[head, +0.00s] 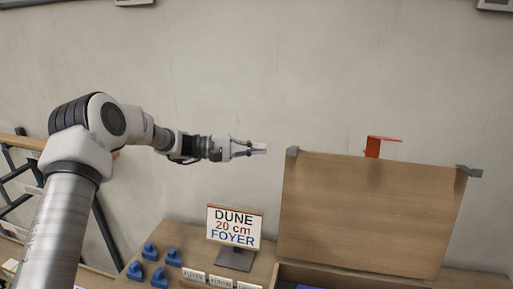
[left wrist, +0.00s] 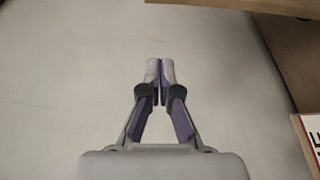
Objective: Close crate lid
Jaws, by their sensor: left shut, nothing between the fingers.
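The crate lid (head: 370,212) is a wooden panel standing raised, with grey corner pieces and a red bracket (head: 374,147) at its top edge. The crate (head: 335,277) shows only as a rim at the bottom of the head view, with something blue inside. My left gripper (head: 262,149) is shut and empty. It is in the air left of the lid's upper left corner, apart from it. In the left wrist view the fingertips (left wrist: 160,70) are together against a plain pale background. My right gripper is not in view.
A sign reading "DUNE 20 cm FOYER" (head: 234,226) stands on the wooden table left of the crate. Several blue pieces (head: 149,250) and small white label cards (head: 193,275) lie near it. A plain wall is behind, with free air around the gripper.

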